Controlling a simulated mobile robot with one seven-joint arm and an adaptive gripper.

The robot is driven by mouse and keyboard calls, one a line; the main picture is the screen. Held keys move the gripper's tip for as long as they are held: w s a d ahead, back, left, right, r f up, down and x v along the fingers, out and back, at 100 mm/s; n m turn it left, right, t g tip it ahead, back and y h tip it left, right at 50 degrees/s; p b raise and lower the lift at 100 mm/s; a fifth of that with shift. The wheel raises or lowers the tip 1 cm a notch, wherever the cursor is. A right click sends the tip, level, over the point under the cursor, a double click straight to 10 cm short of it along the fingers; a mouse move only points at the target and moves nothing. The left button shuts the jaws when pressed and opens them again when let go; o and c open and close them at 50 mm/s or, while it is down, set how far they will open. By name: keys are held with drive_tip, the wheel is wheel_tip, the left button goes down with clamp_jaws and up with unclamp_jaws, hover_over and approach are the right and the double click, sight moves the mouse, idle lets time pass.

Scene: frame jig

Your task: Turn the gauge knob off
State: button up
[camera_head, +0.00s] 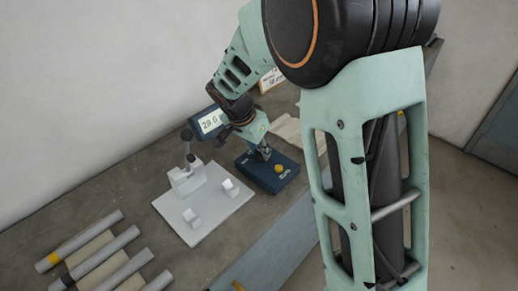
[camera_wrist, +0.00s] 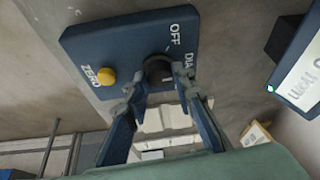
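The blue gauge box (camera_head: 284,181) lies on the worktop, and it also shows in the wrist view (camera_wrist: 120,38). Its top has a yellow button (camera_wrist: 106,76) marked ZERO and a dark round knob (camera_wrist: 158,69) near the words OFF and DIAL. The knob's pointer direction is not clear. My gripper (camera_wrist: 159,84) reaches down over the box, with one finger on each side of the knob. The fingertips are apart and close to the knob; I cannot tell whether they touch it. In the head view my gripper (camera_head: 264,153) hides the knob.
A lit display (camera_head: 211,121) reads about 29.0 behind my gripper. A white plate (camera_head: 222,218) with small white blocks and an upright post (camera_head: 187,150) stands left of the box. Several grey tubes (camera_head: 95,228) lie at lower left. The worktop's front edge is near the box.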

clamp_jaws()
drive_tip(key=shift+b, duration=0.3)
drive_tip(key=shift+d+f+n+y+b, duration=0.1)
drive_tip(key=shift+n+y+b, duration=0.45)
drive_tip(key=shift+n, duration=0.55)
drive_tip(key=n, duration=0.1)
drive_tip(key=n+y, duration=0.1)
drive_tip(key=n, duration=0.1)
drive_tip(key=shift+s+d+r+n+t, duration=0.1)
drive_tip(key=shift+d+r+n+t, duration=0.1)
drive_tip(key=shift+n+t, duration=0.15)
drive_tip(key=n+y+p, duration=0.1)
drive_tip(key=n+p, duration=0.1)
drive_tip(key=n, duration=0.1)
drive_tip(key=shift+d+r+p, duration=0.1)
drive_tip(key=shift+r+p, duration=0.05)
drive_tip(key=shift+p, duration=0.25)
drive_tip(key=n+y+p, duration=0.1)
drive_tip(key=n+p, duration=0.2)
drive_tip(key=shift+f+y, duration=0.25)
